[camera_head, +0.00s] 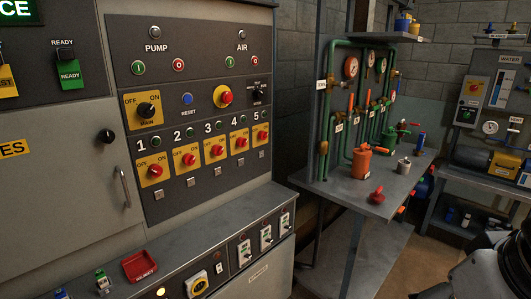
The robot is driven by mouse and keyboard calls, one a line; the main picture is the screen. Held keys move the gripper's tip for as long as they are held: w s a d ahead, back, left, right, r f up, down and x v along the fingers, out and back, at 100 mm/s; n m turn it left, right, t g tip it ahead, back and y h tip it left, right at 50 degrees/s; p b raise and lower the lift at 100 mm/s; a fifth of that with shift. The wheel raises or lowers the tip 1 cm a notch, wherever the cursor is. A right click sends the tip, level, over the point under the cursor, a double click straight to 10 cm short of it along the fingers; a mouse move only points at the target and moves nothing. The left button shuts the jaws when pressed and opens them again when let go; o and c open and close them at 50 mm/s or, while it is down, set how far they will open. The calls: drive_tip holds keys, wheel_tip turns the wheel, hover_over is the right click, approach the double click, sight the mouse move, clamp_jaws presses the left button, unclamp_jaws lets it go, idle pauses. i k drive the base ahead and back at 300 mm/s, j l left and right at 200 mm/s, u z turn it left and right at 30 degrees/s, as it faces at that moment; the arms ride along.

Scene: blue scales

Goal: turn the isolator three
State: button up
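The isolator three (217,150) is a red rotary knob on a yellow plate marked OFF and ON, in the middle of a row of similar knobs on the dark control panel (200,190). The numeral 3 stands just above it. Its pointer direction is too small to read. A small square button sits below it. Nothing touches it or covers it. My gripper's fingers do not show; only a dark rounded part of my arm shows at the bottom right corner, well apart from the panel.
A grey ledge (190,250) with switches and a red tray (139,266) juts out below the panel. A MAIN knob (147,110) sits above the row. At right, a bench (345,192) carries pipes, gauges and an orange canister (361,162). Space before the panel looks clear.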

sight(217, 150)
drive_tip(key=i+j, duration=0.45)
drive_tip(key=i+j+z, duration=0.1)
drive_tip(key=i+j, duration=0.35)
drive_tip(key=j, duration=0.2)
